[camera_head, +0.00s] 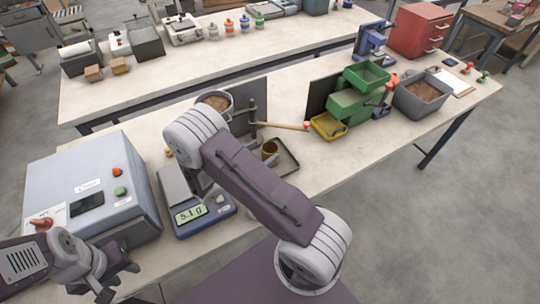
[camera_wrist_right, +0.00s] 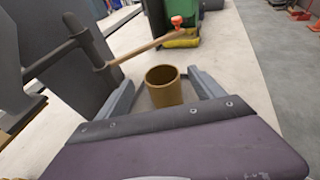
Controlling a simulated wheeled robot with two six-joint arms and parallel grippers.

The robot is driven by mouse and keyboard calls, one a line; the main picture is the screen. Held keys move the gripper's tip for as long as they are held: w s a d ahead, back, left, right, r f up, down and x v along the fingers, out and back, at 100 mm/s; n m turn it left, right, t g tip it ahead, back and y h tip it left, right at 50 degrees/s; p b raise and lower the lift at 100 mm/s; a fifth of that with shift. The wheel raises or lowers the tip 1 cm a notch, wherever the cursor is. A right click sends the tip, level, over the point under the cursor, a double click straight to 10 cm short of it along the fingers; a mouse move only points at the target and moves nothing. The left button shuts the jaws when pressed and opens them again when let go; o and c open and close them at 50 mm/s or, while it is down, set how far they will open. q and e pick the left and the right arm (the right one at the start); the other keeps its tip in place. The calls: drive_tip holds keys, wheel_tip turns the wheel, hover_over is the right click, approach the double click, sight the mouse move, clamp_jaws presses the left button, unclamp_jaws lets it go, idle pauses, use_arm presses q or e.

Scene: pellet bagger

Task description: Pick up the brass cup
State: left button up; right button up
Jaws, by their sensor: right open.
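My left gripper (camera_head: 115,280) is at the lower left, away from the cup.
A post with a wooden-handled lever (camera_head: 280,126) stands close behind the cup; the lever (camera_wrist_right: 150,46) also shows in the wrist view. A scale (camera_head: 203,215) and a grey machine (camera_head: 95,195) are to the left. A green hopper (camera_head: 350,105) and a yellow tray (camera_head: 328,126) stand to the right.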

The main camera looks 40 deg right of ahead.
sight(274, 146)
drive_tip(key=shift+w+d+f, duration=0.25)
drive_tip(key=shift+d+f, duration=0.7)
drive_tip(key=shift+d, duration=0.05)
drive_tip(key=shift+s+r, duration=0.1)
drive_tip(key=shift+d, duration=0.3)
drive_tip(key=p+x, duration=0.1)
drive_tip(key=x, duration=0.4)
drive_tip(key=shift+d+f, duration=0.1)
drive_tip(key=shift+f, duration=0.15)
drive_tip(key=shift+r, duration=0.1)
drive_tip(key=c, duration=1.5)
